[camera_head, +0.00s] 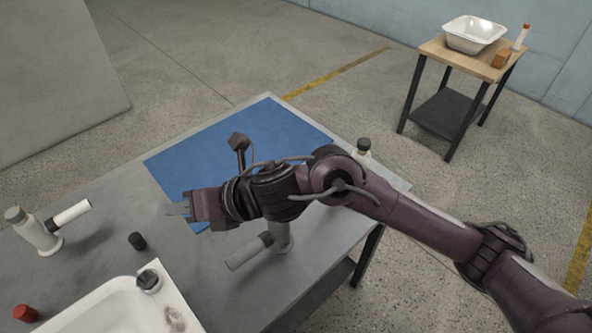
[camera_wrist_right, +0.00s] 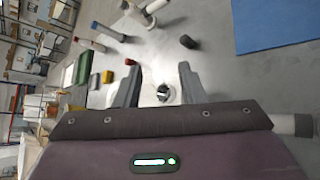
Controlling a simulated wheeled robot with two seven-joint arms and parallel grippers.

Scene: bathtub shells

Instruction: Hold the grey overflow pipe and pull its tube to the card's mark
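The grey overflow pipe (camera_head: 281,237) stands upright on the table, partly hidden behind my right arm. Its paler grey tube (camera_head: 244,252) sticks out to the lower left. My right gripper (camera_head: 178,209) is beyond the tube's end to the upper left, over the table and apart from the pipe. In the right wrist view its fingers (camera_wrist_right: 160,88) are spread with nothing between them; the white tub shows below. No card or mark can be made out. My left gripper is not in view.
A white pipe with a side tube (camera_head: 40,236) stands at the left. A black cap (camera_head: 137,241), a red cap (camera_head: 25,313) and a white tub (camera_head: 105,300) are near the front. A blue mat (camera_head: 275,125) covers the back.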

